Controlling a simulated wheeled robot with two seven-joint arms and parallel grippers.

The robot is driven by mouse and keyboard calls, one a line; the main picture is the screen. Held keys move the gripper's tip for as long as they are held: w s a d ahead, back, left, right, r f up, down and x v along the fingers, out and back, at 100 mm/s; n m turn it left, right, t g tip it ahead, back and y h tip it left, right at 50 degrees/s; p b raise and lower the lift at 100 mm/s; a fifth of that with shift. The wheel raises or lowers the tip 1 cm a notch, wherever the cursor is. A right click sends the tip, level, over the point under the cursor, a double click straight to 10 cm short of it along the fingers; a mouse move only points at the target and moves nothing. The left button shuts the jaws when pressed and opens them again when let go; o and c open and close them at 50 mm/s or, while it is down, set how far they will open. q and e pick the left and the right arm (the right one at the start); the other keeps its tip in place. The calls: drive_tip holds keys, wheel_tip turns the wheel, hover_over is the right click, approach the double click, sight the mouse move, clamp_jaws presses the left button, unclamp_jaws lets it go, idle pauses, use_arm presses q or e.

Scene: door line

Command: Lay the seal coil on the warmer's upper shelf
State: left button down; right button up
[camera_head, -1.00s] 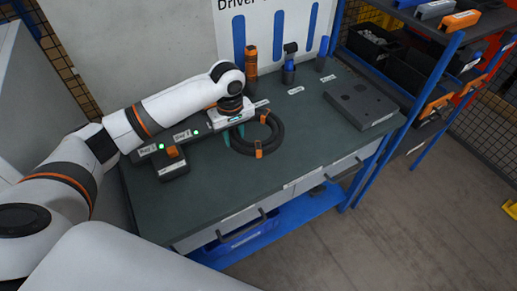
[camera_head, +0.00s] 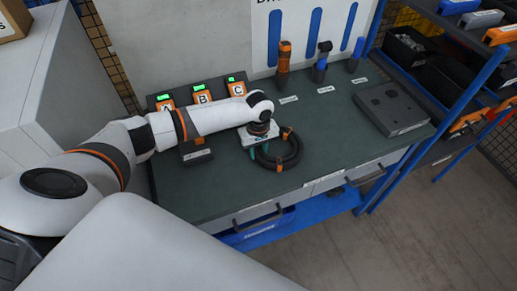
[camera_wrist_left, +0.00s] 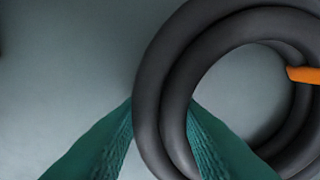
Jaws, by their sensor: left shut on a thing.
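The seal coil is a black ring of several turns with orange bands (camera_head: 297,150). It is over the green bench top, left of the bench's middle. My left gripper (camera_head: 258,151) is shut on the coil's left side. In the left wrist view its two teal fingers (camera_wrist_left: 162,110) pinch the coil (camera_wrist_left: 160,75) from both sides, and an orange band shows at the right edge. I cannot tell for sure how high the coil is above the bench. I cannot make out the warmer or its upper shelf. My right gripper is not in view.
The bench top (camera_head: 335,135) is clear right of the coil. A dark flat box (camera_head: 393,107) lies at its right. Docks marked A, B and C (camera_head: 202,97) and upright tools (camera_head: 283,62) stand at the back. A blue rack (camera_head: 480,80) stands right, a pale cabinet (camera_head: 50,80) left.

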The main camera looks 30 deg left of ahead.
use_arm(q)
drive_tip(key=c, duration=1.4)
unclamp_jaws()
drive_tip(key=o, duration=0.3)
drive_tip(key=shift+o, duration=0.3)
